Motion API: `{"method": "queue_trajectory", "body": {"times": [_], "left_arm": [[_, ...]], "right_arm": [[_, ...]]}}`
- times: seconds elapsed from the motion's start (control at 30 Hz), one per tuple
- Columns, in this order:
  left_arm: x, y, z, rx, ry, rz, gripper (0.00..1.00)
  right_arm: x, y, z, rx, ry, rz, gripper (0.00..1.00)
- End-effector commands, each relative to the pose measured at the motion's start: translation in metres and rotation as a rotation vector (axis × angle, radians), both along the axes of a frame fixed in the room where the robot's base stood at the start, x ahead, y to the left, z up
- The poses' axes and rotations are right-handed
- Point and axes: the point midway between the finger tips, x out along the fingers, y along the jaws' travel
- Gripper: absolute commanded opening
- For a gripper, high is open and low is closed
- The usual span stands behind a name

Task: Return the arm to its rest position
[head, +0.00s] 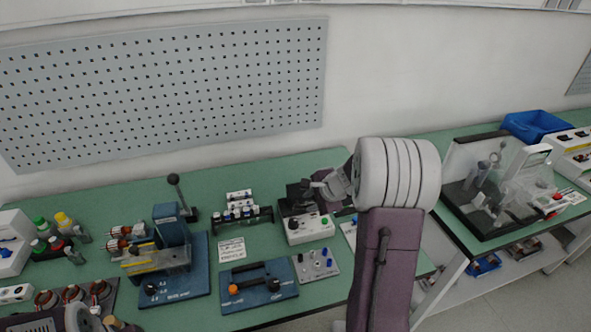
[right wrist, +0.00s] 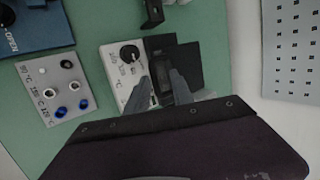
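My right arm reaches up from the bottom of the head view. Its gripper (head: 318,187) is over a white box with a knob and a black upright part (head: 310,228). In the right wrist view the two grey fingertips (right wrist: 160,76) are apart, with the black part of the white box (right wrist: 122,72) seen between and behind them. I see nothing held; whether the fingers touch the black part I cannot tell. My left arm shows only at the bottom left corner of the head view, its gripper (head: 92,318) partly cut off by the edge.
Around the right gripper stand a rack of small cylinders (head: 240,208), a blue press-like fixture (head: 172,240), a blue box with an orange-marked handle (head: 258,288) and a grey plate with knobs (head: 316,265). A second bench with a clear-covered machine (head: 500,185) is at right. A pegboard (head: 170,85) hangs behind.

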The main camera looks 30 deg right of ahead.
Motion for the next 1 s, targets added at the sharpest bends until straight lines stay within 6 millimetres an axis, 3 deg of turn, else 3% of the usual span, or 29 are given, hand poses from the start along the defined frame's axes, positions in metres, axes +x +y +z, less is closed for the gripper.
{"method": "queue_trajectory", "body": {"times": [0.03, 0.2, 0.67, 0.73, 0.77, 0.87, 0.93, 1.0], "left_arm": [[0.000, 0.000, 0.018, 0.000, 0.000, 0.000, 0.41], [0.000, 0.000, 0.045, 0.000, 0.000, 0.000, 0.41], [0.000, 0.000, 0.042, 0.000, 0.000, 0.000, 0.41], [0.000, 0.000, 0.042, 0.000, 0.000, 0.000, 0.41], [0.000, 0.000, 0.042, 0.000, 0.000, 0.000, 0.41], [0.000, 0.000, 0.042, 0.000, 0.000, 0.000, 0.41], [0.000, 0.000, 0.042, 0.000, 0.000, 0.000, 0.41], [0.000, 0.000, 0.042, 0.000, 0.000, 0.000, 0.41]], "right_arm": [[0.000, 0.000, 0.019, 0.000, -0.001, 0.000, 0.28], [0.000, 0.000, 0.049, 0.000, 0.000, 0.000, 0.28], [0.000, 0.000, 0.046, 0.000, 0.000, 0.000, 0.28], [0.003, 0.007, 0.047, -0.001, -0.002, 0.018, 0.28], [0.007, 0.016, 0.049, -0.003, -0.005, 0.040, 0.28], [0.017, 0.075, 0.062, -0.023, -0.025, 0.186, 0.28], [-0.005, 0.134, 0.058, -0.085, 0.016, 0.400, 0.28], [-0.046, 0.179, 0.044, -0.199, 0.080, 0.679, 0.28]]}}
